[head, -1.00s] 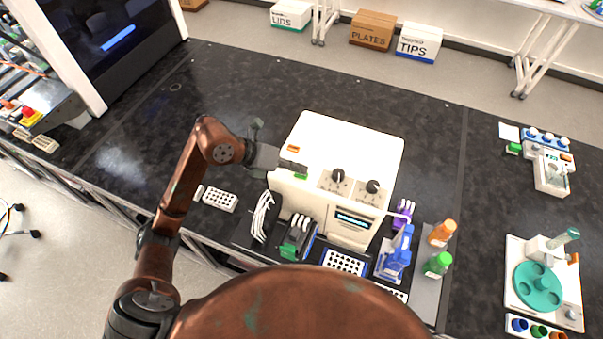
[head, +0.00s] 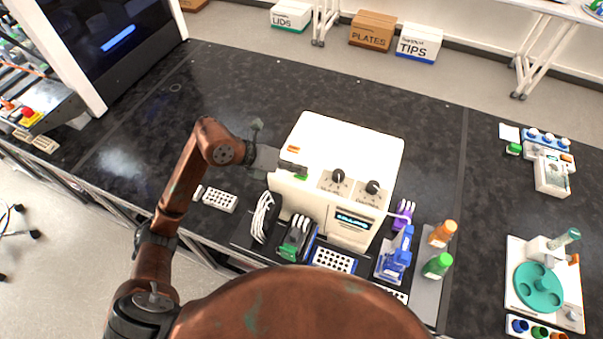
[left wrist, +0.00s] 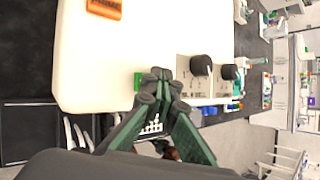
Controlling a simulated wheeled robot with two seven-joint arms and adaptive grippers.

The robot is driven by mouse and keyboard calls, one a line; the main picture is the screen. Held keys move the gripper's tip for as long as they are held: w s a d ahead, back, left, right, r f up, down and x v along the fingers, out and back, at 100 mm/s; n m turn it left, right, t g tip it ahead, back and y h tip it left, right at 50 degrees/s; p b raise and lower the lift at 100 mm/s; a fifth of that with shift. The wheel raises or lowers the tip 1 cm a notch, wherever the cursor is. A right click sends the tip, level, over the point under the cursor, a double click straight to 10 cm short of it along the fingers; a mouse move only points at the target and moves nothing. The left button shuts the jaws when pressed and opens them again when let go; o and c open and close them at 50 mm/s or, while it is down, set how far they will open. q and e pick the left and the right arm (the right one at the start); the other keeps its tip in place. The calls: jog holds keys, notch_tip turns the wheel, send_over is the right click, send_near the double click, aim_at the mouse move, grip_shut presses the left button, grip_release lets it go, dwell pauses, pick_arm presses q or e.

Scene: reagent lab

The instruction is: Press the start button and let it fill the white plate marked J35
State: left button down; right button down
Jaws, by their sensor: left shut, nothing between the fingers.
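The white dispenser machine (head: 345,150) stands on the black bench with two black knobs and a small display (head: 355,221) lit with text too small to read. Its green button (head: 301,178) is at the front left of the top; it also shows in the left wrist view (left wrist: 138,82). My left gripper (left wrist: 161,78) is shut and empty, its tips just beside the green button; I cannot tell if they touch. A white plate with dark wells (head: 333,259) sits in a blue holder before the machine. Its marking is not legible. My right gripper is out of view.
Another white plate (head: 220,200) lies on the bench to the left. Orange (head: 442,233) and green (head: 437,265) bottles stand right. The bench behind the machine is clear.

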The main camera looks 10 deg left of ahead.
pick_arm(q)
jog(key=shift+r+p, duration=0.3)
jog(key=shift+r, duration=0.35)
jog(key=shift+r+p, duration=1.7)
jog(key=shift+r, duration=0.8)
